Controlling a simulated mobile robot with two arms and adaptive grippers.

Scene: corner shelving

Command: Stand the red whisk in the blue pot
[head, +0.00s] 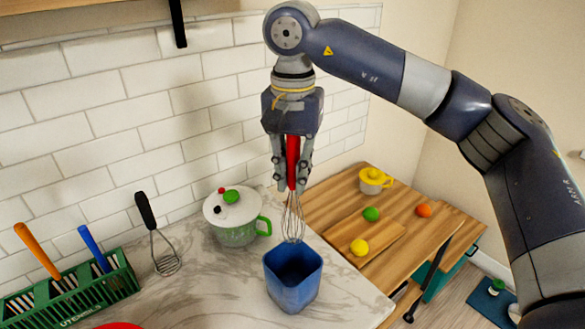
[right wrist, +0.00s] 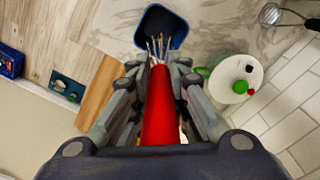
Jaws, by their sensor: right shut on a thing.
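The red whisk (head: 292,160) hangs upright in my right gripper (head: 292,188), red handle up and wire loops down. The gripper is shut on its handle. The blue pot (head: 291,290) stands open on the marble counter, below the whisk. The wire tip is just above the pot's back rim in the head view. In the right wrist view the red handle (right wrist: 162,115) runs between the fingers, and its wires overlap the edge of the blue pot (right wrist: 180,41). I cannot tell exactly whether the tip is inside the pot. My left gripper is not in view.
A black-handled masher (head: 163,258) leans at the wall. A green utensil rack (head: 120,278) is at left. A wooden table (head: 335,198) with a yellow cup (head: 372,182) and fruit is at right.

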